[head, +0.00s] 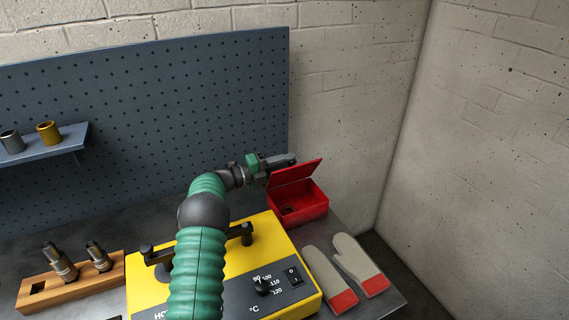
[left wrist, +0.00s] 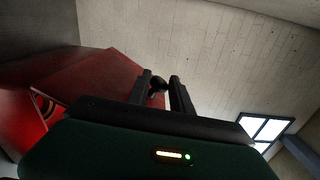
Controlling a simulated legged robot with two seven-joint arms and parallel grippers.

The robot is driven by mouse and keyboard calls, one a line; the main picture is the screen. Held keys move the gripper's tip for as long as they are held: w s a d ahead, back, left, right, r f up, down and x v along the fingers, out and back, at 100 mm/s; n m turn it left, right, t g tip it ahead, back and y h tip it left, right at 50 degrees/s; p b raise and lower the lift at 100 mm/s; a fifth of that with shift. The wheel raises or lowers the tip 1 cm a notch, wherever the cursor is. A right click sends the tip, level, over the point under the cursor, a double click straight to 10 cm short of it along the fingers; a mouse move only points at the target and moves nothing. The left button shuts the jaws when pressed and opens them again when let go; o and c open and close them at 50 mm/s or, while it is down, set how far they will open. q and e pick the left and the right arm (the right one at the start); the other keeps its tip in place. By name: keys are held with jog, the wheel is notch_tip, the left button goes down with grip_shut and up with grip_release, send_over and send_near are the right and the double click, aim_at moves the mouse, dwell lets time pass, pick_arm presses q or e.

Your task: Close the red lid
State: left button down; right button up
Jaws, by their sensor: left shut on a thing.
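The red box (head: 313,212) stands at the back right of the bench, by the wall. Its red lid (head: 296,172) is raised and tilted, and the inside shows with something dark and round in it. My left gripper (head: 289,159) is at the upper edge of the lid. In the left wrist view the gripper (left wrist: 161,80) is shut on a small dark knob (left wrist: 157,86) beside the red lid (left wrist: 105,77). The join between knob and lid is partly hidden. My right gripper is not in view.
A yellow heater (head: 292,249) with black handles stands before the box. Grey and red gloves (head: 358,262) lie to its right. A wooden block (head: 73,284) with metal parts is at left. A pegboard (head: 130,110) with a small shelf (head: 50,145) stands behind.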

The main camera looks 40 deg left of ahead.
pick_arm(q)
jog(key=c, duration=1.6)
grip_release()
jog(key=shift+f, duration=0.15)
jog(key=o, duration=0.4)
jog(key=shift+w, duration=0.25)
jog(key=shift+o, duration=0.2)
jog(key=shift+a, duration=0.1)
jog(key=shift+s, duration=0.1)
jog(key=shift+s+a, duration=0.1)
jog(key=shift+s, duration=0.1)
jog(key=b+v, duration=0.1)
jog(key=v, duration=1.5)
jog(key=shift+a+b, duration=0.2)
jog(key=shift+b, duration=0.1)
jog(key=shift+s+f, duration=0.1)
